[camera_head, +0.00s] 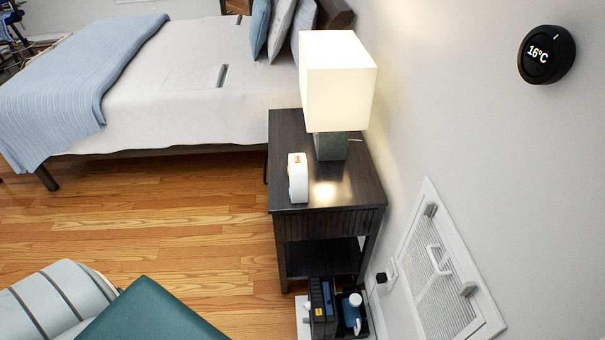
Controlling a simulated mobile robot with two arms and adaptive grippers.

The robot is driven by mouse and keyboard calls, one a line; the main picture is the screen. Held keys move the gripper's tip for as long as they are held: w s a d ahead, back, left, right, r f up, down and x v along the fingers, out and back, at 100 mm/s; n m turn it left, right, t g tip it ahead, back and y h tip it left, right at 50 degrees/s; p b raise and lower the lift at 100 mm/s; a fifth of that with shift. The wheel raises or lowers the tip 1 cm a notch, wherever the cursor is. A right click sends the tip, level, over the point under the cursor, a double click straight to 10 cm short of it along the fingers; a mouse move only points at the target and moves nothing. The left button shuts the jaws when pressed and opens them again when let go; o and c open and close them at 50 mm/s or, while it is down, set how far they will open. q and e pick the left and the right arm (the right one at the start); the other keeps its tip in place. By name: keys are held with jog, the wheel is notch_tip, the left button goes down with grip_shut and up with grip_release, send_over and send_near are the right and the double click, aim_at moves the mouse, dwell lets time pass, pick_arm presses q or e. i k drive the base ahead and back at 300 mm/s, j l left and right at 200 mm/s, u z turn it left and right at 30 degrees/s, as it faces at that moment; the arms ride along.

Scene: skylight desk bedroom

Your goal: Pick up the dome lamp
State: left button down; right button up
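No lamp with a clearly dome-shaped shade shows in the head view. A lit table lamp (338,82) with a white box-shaped shade and a grey base stands upright at the back of the dark nightstand (289,125). A small white object (298,178) with rounded edges stands near the nightstand's front left edge, in front of the lamp and apart from it. I cannot tell whether this white object is the dome lamp. Neither of my grippers is in view.
A bed (190,95) with a blue throw (70,85) stands at the left. A teal cushion (150,312) is at the bottom. Dark items and a bottle (352,312) sit below the nightstand. A wall grille (432,280) is at right. Wooden floor (170,220) between is clear.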

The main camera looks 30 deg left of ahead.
aim_at(297, 171)
jog(key=k+j+u, duration=0.15)
jog(key=j+u, duration=0.2)
jog(key=j, duration=0.15)
jog(key=k+j+u, duration=0.1)
jog(key=j+u, duration=0.25)
jog(key=j, duration=0.15)
